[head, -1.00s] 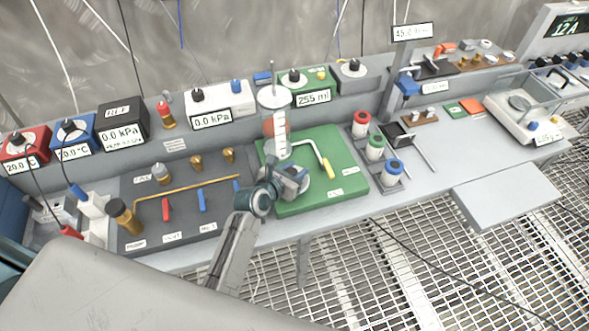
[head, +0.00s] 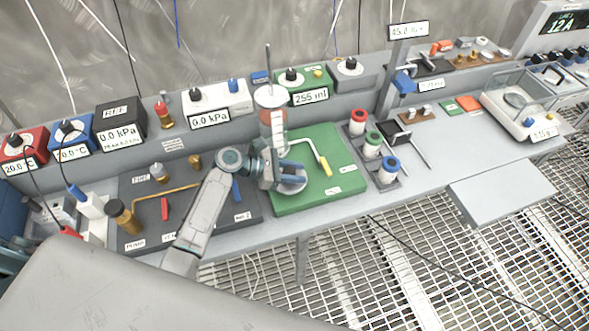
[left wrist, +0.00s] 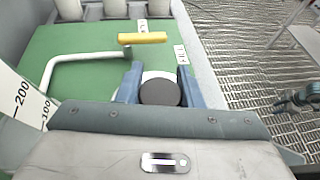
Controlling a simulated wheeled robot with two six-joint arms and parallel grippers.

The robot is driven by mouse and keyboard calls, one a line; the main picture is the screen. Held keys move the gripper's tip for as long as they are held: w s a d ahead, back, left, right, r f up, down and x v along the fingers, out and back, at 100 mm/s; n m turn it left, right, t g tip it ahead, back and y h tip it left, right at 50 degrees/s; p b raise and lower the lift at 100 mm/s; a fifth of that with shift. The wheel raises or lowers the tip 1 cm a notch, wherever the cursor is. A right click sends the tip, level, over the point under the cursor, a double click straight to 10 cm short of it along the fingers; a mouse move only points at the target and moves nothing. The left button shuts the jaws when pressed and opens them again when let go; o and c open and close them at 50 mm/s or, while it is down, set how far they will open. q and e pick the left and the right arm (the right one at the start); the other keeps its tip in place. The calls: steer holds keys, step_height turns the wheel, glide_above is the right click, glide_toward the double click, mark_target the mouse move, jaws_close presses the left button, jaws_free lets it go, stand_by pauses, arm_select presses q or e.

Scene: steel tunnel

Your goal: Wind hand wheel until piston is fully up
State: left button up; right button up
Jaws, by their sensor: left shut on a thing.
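The green piston unit (head: 330,158) stands on the bench, with a clear cylinder (head: 272,118) and an upright rod (head: 268,60). An orange-red part shows inside the cylinder; my arm hides its lower end. The display (head: 310,96) reads 255 ml. A pale hand wheel (head: 292,186) lies at the unit's front left. My left gripper (head: 270,174) is over it. In the left wrist view, its blue fingers (left wrist: 160,82) are shut on the wheel's dark round knob (left wrist: 160,93). A blue-grey part at the right edge looks like my right gripper (left wrist: 300,100); its jaws are unclear.
A white crank-shaped bar with a yellow grip (head: 324,166) lies close beyond the wheel. The dark pump panel (head: 150,210) is to the left. Several coloured spools (head: 372,144) stand to the right. Open grating floor (head: 380,260) lies in front.

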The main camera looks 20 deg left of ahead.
arm_select(q)
steer(key=m+g, duration=0.3)
steer(key=m+g+h, duration=0.1)
steer(key=g, duration=0.1)
steer(key=shift+s+d, duration=0.1)
steer(key=shift+s, duration=0.15)
steer(key=shift+s+m+g, duration=0.25)
steer(key=shift+m+g, duration=1.15)
steer(key=shift+g, duration=0.1)
steer(key=shift+s, duration=0.1)
steer(key=o, duration=1)
steer(key=shift+c, duration=0.2)
steer(key=b+v, duration=0.1)
steer(key=v, duration=0.4)
steer(key=b+v, duration=0.2)
steer(key=v, duration=0.3)
steer(key=shift+w, duration=0.25)
steer(key=shift+a+r, duration=0.15)
steer(key=shift+a, duration=0.25)
